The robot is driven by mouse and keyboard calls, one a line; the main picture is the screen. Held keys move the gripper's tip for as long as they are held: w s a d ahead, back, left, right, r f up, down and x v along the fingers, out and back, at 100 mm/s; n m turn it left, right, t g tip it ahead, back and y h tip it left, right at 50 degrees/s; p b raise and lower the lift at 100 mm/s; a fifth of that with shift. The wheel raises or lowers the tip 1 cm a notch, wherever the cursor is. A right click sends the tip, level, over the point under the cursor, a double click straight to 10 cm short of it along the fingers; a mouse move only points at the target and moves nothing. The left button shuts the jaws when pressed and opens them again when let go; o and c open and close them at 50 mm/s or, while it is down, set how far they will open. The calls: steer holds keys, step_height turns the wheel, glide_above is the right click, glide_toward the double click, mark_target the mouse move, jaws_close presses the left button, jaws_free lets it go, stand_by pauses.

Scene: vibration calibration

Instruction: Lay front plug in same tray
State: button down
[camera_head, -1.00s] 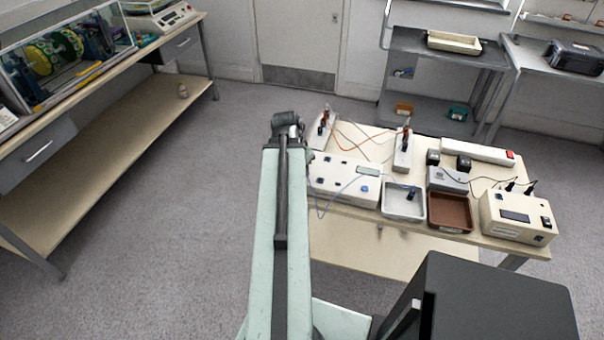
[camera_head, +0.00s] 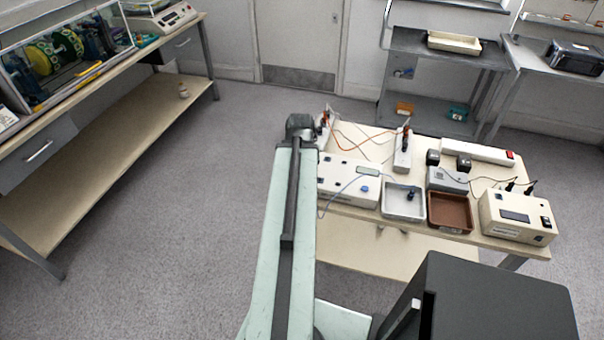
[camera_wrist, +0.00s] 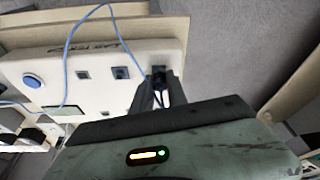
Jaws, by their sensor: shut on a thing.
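My gripper (camera_wrist: 157,93) shows in the wrist view, its two grey fingers closed around a dark plug (camera_wrist: 159,75). The plug is at the edge of the white socket box (camera_wrist: 95,65), in line with its row of square sockets. Whether it sits in a socket or is just clear of it, I cannot tell. A thin blue cord runs down to it. In the head view my arm hides the gripper and this plug. The light grey tray (camera_head: 396,211) stands right of the socket box (camera_head: 345,186), with another dark plug (camera_head: 411,195) in it.
A brown tray (camera_head: 449,212) stands right of the grey tray, then a cream meter box (camera_head: 516,217). The table (camera_head: 400,258) has little bare top.

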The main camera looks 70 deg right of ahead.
steer(key=shift+d, duration=0.15)
steer(key=shift+n+t, duration=0.3)
steer(key=shift+n, duration=0.8)
steer(key=shift+r+p, duration=0.5)
steer(key=shift+p, duration=0.05)
steer(key=shift+r+p, duration=0.3)
step_height(320, 180, up, 4)
steer(key=p, duration=0.3)
steer(key=shift+f, duration=0.25)
steer(key=shift+f, duration=0.1)
